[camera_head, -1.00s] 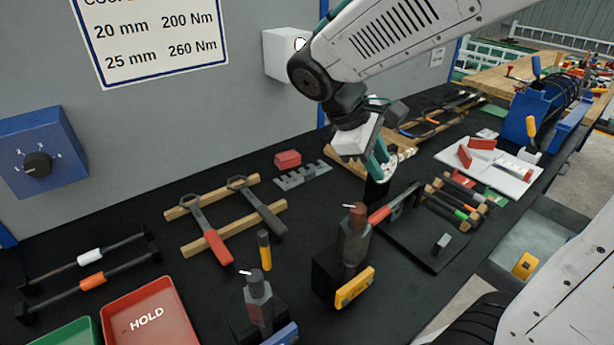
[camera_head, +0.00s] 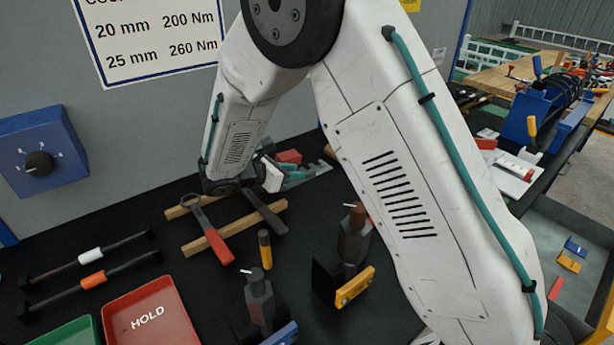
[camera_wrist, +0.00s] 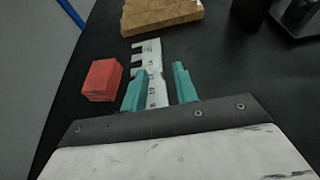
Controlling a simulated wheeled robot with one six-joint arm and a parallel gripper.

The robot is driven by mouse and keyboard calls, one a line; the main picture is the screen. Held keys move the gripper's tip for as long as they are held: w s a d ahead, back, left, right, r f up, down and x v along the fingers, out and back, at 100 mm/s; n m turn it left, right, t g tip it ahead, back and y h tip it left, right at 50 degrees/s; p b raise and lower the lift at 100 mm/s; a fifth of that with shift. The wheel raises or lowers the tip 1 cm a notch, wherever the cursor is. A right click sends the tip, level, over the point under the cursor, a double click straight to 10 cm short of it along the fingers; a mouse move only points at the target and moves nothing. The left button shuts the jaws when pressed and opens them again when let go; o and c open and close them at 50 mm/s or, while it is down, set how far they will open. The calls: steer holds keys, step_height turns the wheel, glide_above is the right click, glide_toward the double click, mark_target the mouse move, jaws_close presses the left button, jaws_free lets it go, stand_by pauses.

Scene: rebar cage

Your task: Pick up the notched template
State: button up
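The notched template (camera_head: 321,168) is a flat grey plate with teeth along one edge, lying on the black bench top. In the wrist view the template (camera_wrist: 147,58) runs away from my gripper (camera_wrist: 159,82), with dark marks on its near end. The two teal fingers are apart, and nothing is seen clamped between them. The near end of the template shows between the fingers, closer to the left one, which partly covers it. I cannot tell whether they touch. In the head view my gripper (camera_head: 293,178) is low at the template, partly hidden by my arm.
A red block (camera_wrist: 101,80) sits just left of the template in the wrist view. A wooden block (camera_wrist: 160,14) lies beyond it. Two wrenches (camera_head: 208,232) rest on wooden strips nearby. A red HOLD tray (camera_head: 150,318) stands at the front left.

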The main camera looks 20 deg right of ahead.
mark_target(315, 171)
steer(key=x, duration=0.6)
steer(key=shift+w+d+f, duration=0.15)
steer(key=shift+d+f, duration=0.05)
steer(key=shift+d, duration=0.1)
jaws_close()
